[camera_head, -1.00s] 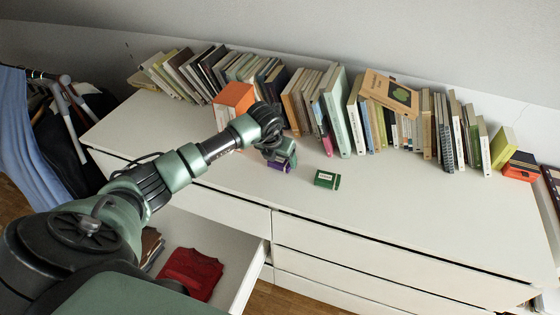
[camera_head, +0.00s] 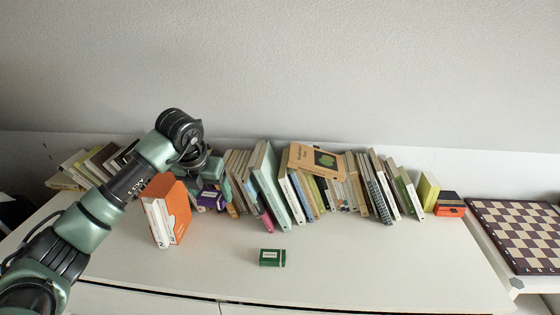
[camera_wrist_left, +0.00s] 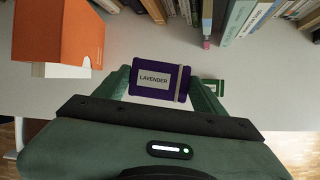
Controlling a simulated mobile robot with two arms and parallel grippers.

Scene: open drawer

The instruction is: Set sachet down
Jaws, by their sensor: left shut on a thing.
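My left gripper (camera_head: 211,181) is shut on a purple sachet (camera_head: 207,200) in the head view. It is at the back of the dresser top, in front of the book row and just right of an orange-covered book. In the left wrist view the sachet (camera_wrist_left: 160,78) sits between the two green fingers, its "LAVENDER" label facing the camera and a pale band near its right side. Whether its lower edge touches the dresser top (camera_head: 340,265) is hard to tell. My right gripper is not in view.
A small green box (camera_head: 272,257) lies near the dresser's front. Upright and leaning books (camera_head: 268,190) line the back. The orange-covered book (camera_head: 180,215) stands at left. A chessboard (camera_head: 520,232) is at far right. The front right top is clear.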

